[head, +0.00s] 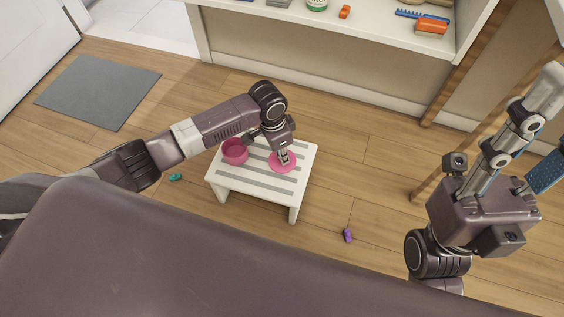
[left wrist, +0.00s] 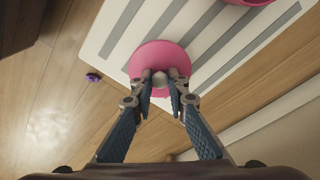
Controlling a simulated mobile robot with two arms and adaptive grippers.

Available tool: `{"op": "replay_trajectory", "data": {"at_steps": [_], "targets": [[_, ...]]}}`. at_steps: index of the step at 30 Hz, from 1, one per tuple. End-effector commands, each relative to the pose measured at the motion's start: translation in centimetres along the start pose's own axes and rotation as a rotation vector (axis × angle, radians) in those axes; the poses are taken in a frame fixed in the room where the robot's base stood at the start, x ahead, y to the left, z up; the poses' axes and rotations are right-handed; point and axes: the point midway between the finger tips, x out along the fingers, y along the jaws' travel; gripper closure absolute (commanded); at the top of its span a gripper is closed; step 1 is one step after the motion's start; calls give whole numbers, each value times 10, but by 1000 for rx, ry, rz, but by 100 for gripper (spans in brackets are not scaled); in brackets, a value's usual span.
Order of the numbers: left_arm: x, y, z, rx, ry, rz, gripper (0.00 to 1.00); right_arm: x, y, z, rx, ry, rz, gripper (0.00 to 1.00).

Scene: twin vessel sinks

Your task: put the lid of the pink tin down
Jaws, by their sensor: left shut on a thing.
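The round pink lid (head: 277,167) is at the right part of a small white stool with grey stripes (head: 228,182). My left gripper (head: 284,159) is shut on the lid's knob from above. In the left wrist view the fingers close around the pale knob at the middle of the lid (left wrist: 158,50). I cannot tell whether the lid touches the stool top. The open pink tin (head: 234,153) stands on the left of the stool, apart from the lid. Its edge shows at the top of the left wrist view (left wrist: 247,2). My right gripper (head: 548,132) is empty, fingers spread, at the right.
A teal item (head: 175,177) and a purple item (head: 347,235) lie on the wooden floor beside the stool. A grey mat (head: 98,91) lies at the upper left. A white shelf (head: 375,35) with several small items runs along the back. The stool's middle strip between tin and lid is narrow.

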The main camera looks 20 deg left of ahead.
Motion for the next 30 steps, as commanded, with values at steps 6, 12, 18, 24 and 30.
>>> {"op": "replay_trajectory", "data": {"at_steps": [6,12,18,24,30], "targets": [[41,1,6,0,0,1,100,-19,0,5,-1,7,-3,60],[40,0,5,1,0,0,100,-17,0,4,-1,7,-4,60],[44,0,6,0,-1,1,100,-16,0,4,-1,7,-4,60],[43,0,6,0,-1,0,68,-16,0,4,-1,7,-4,60],[43,0,7,0,-1,0,68,-17,0,4,-1,6,-4,60]]}}
